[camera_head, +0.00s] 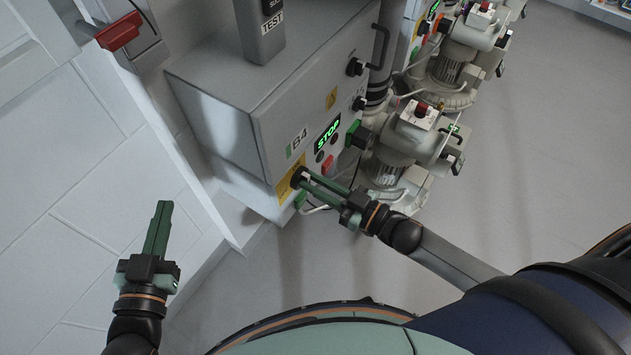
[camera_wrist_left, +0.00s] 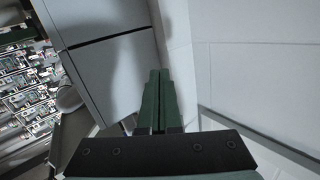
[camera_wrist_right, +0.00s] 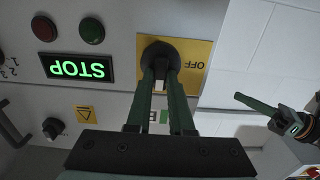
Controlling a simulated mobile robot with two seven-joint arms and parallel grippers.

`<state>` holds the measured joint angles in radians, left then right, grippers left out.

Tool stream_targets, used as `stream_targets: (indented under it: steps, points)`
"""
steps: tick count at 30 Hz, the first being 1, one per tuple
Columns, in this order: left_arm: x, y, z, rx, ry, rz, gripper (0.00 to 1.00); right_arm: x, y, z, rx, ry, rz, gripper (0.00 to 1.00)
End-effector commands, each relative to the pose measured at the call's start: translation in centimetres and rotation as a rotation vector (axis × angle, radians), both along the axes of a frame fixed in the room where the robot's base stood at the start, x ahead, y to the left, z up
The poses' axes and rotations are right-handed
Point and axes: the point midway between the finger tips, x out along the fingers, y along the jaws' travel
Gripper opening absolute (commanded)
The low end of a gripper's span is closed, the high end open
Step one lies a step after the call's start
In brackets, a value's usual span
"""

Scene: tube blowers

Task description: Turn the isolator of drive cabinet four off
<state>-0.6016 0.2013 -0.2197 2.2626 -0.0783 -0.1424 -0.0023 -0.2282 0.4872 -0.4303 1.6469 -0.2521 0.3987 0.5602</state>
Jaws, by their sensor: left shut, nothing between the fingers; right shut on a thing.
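The drive cabinet (camera_head: 222,110) is a grey box labelled B4. Its isolator is a black rotary knob (camera_wrist_right: 155,47) on a yellow plate (camera_wrist_right: 200,62) marked OFF, low on the front face; the plate also shows in the head view (camera_head: 286,186). My right gripper (camera_head: 305,178) is shut on the isolator knob, its green fingers either side of the handle in the right wrist view (camera_wrist_right: 161,75). The fingers hide part of the knob, so its exact setting is unclear.
A green-lit STOP display (camera_wrist_right: 78,67), a red button (camera_wrist_right: 44,28) and a green button (camera_wrist_right: 91,30) sit beside the isolator. Blower machines (camera_head: 408,145) stand to the right. A red handle (camera_head: 120,32) is at upper left. Open floor (camera_head: 530,170) lies right.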

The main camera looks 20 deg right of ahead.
Motion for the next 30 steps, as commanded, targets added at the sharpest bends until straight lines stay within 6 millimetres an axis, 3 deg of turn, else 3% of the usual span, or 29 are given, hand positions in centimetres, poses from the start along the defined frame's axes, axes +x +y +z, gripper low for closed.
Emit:
stream_targets:
  steps: [11,14,21,30]
  points:
    - [-0.1,0.1,-1.0,0.002,0.057,0.004,0.00,0.0,0.0,0.1,-0.070,-0.053,-0.002,0.00]
    - [-0.9,0.0,-3.7,0.001,0.152,0.012,0.00,-0.1,0.1,0.1,-0.122,-0.095,-0.001,0.00]
    - [-2.2,0.1,-7.1,0.001,0.303,0.023,0.00,-0.2,0.2,0.1,-0.288,-0.224,-0.001,0.00]
    - [-3.6,0.1,-9.8,0.002,0.420,0.030,0.00,-0.3,0.4,-0.1,-0.514,-0.400,-0.002,0.00]
